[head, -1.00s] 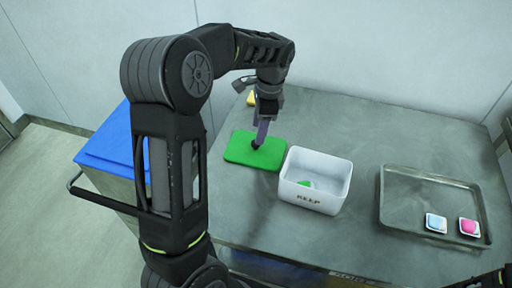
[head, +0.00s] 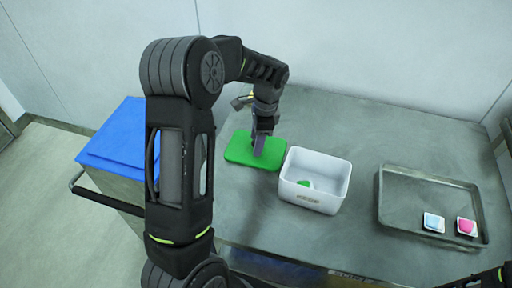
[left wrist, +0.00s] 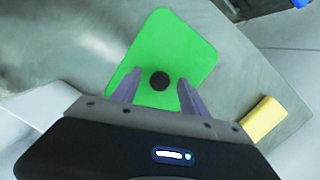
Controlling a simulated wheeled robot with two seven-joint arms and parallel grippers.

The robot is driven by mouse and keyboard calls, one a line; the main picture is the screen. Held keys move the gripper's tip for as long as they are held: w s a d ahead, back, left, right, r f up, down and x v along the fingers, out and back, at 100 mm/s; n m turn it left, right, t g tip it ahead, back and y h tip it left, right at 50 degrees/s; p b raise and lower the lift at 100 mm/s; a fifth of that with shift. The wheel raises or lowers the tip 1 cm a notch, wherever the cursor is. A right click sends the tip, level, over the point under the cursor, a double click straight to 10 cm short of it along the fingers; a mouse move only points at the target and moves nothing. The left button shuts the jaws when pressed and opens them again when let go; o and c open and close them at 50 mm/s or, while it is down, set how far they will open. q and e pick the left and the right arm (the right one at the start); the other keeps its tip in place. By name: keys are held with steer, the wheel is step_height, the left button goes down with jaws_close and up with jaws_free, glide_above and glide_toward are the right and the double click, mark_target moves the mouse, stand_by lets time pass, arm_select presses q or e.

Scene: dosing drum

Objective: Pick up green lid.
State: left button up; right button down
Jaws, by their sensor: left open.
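The green lid (head: 240,150) lies flat on the grey table, just left of the white box. In the left wrist view the green lid (left wrist: 165,50) shows a round black knob (left wrist: 159,81) on its top. My left gripper (head: 260,150) is over the lid, pointing down. In the left wrist view its two fingers (left wrist: 157,90) stand apart on either side of the knob, with nothing clamped between them. Whether the fingertips touch the lid I cannot tell. My right gripper is not clearly seen; only a dark part of my own body shows at the lower right.
The white box (head: 312,196) holds a small green item. A metal tray (head: 425,200) at the right holds a blue pod (head: 433,222) and a pink pod (head: 466,226). A yellow block (left wrist: 264,121) lies near the lid. A blue-topped bin (head: 118,140) stands left of the table.

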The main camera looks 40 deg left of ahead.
stand_by(0.4)
arm_select(q)
jaws_close()
stand_by(0.4)
